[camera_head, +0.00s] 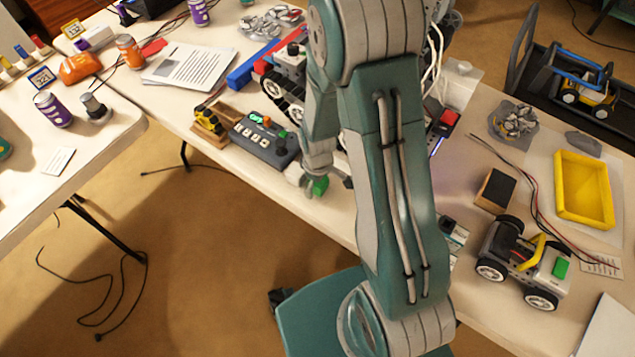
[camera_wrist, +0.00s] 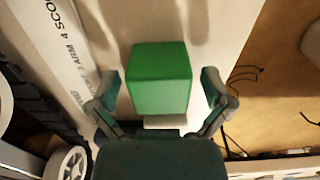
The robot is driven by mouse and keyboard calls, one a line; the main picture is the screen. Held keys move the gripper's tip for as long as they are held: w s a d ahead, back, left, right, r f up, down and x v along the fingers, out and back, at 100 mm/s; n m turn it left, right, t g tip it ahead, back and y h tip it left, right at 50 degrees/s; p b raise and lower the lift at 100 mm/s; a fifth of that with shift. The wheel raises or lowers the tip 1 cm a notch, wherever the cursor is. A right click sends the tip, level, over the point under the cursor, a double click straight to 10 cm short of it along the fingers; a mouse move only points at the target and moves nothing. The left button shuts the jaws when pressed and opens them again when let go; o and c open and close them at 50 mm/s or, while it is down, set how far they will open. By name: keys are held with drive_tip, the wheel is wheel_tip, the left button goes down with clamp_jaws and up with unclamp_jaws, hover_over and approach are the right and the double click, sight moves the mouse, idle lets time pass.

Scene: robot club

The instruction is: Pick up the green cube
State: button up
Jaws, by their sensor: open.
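The green cube (camera_wrist: 160,78) is in the middle of the wrist view, between and just beyond my two fingertips. My gripper (camera_wrist: 161,88) is open, with one finger on each side of the cube and a visible gap on both sides. In the head view the green cube (camera_head: 320,186) shows only in part near the front edge of the table, beside my gripper (camera_head: 318,178). My arm hides much of the table around it. A pale block or surface shows under the cube's near side in the wrist view.
A grey control box (camera_head: 265,138) stands left of the cube, and a tracked robot (camera_head: 283,97) stands behind it. A wheeled robot (camera_head: 522,262) and a yellow tray (camera_head: 583,188) are to the right. In the wrist view, wheels (camera_wrist: 66,163) lie close on the left; the table edge is right.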

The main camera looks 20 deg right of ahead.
drive_tip(key=c, duration=1.2)
drive_tip(key=shift+f, duration=0.1)
drive_tip(key=shift+r, duration=0.2)
